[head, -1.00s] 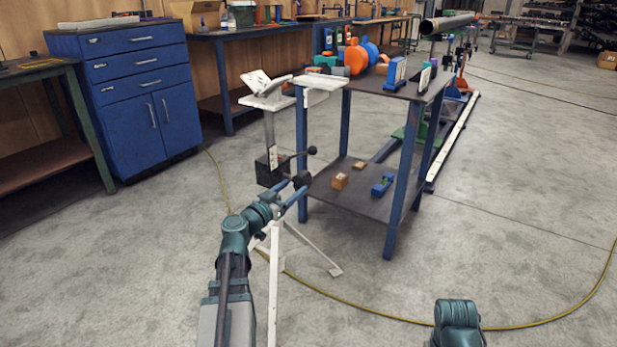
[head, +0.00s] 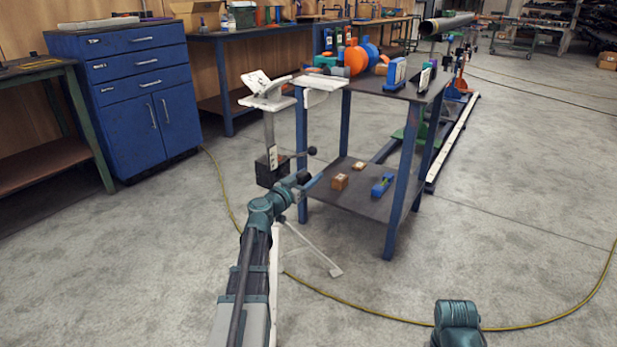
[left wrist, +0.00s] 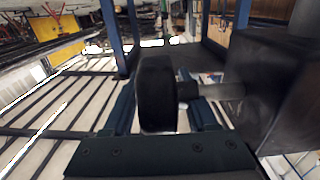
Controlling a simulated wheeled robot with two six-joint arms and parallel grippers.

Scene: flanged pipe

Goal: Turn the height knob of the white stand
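The white stand has a white V-shaped head (head: 268,98) on a pale post. In the left wrist view the black round knob (left wrist: 157,92) joins the dark block (left wrist: 280,85) by a grey shaft (left wrist: 222,90). My left gripper (left wrist: 163,115) has its fingers apart on either side of the knob; a firm grip is not visible. My right gripper is out of view.
A blue-legged table (head: 388,215) stands close to the right of the stand, with small blocks (head: 340,181) on its lower shelf. A white stand leg (head: 318,252) reaches forward. A yellow cable (head: 400,319) crosses otherwise open floor. A blue cabinet (head: 135,95) stands behind left.

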